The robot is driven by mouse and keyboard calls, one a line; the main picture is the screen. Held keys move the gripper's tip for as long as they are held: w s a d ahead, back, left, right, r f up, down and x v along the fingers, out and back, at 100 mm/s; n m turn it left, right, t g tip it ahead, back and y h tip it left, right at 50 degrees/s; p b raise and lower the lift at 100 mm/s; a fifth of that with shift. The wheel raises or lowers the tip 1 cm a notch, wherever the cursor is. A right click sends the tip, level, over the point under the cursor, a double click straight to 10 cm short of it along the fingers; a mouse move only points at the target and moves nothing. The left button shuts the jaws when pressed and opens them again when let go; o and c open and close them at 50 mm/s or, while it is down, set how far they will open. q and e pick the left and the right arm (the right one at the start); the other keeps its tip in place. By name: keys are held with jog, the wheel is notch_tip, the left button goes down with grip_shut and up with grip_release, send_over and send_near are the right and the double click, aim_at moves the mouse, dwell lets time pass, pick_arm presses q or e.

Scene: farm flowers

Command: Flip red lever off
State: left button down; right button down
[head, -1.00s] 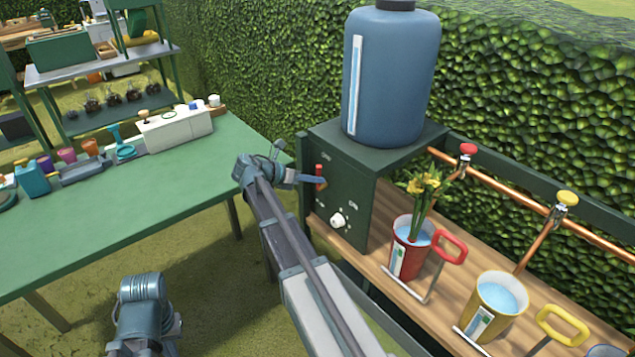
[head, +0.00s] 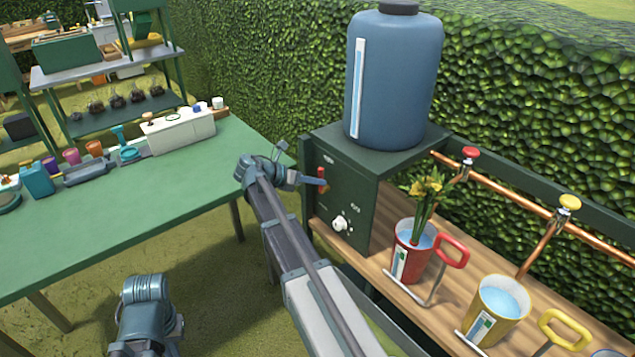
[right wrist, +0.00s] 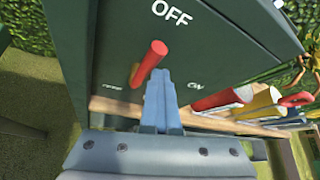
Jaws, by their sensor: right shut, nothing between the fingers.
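The red lever (head: 322,172) is on the front of a dark green control box (head: 352,195). In the right wrist view the red lever (right wrist: 149,62) slants up and right, its free end below the word OFF; ON is printed lower right. My right gripper (head: 318,181) is shut and empty. In the right wrist view its closed fingertips (right wrist: 158,74) are right beside the lever, just below its free end; I cannot tell whether they touch. The lever's base is partly visible left of the fingers. My left gripper does not show.
A blue water tank (head: 393,80) stands on the box. A white knob (head: 340,224) is below the lever. A red watering can with yellow flowers (head: 408,262) and a yellow can (head: 492,310) stand on the wooden bench to the right. A green table (head: 130,205) is at left.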

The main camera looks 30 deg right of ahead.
jog(key=s, duration=0.4)
send_near(322, 189)
jog(key=a, duration=0.1)
jog(key=s+a, duration=0.1)
jog(key=a, duration=0.1)
jog(key=shift+s+a+f, duration=0.1)
jog(key=shift+s+a, duration=0.05)
jog(key=shift+s, duration=0.2)
jog(key=s+a+f+m+t+y, duration=0.1)
jog(key=s+a+f+m+y, duration=0.3)
jog(key=s+a+m, duration=0.45)
jog(key=s+a+f+m+y, duration=0.35)
jog(key=s+a, duration=0.25)
jog(key=a, duration=0.6)
jog(key=s+a+f+m+t+y, duration=0.1)
jog(key=s+a+f+m+y, duration=0.4)
jog(key=s+a, duration=0.4)
notch_tip(322, 189, up, 15)
jog(key=w+h+p, duration=0.1)
jog(key=w+p, duration=0.1)
jog(key=p, duration=1.1)
jog(key=shift+a+m+p, duration=0.25)
jog(key=shift+m+p, duration=0.05)
jog(key=shift+p, duration=0.05)
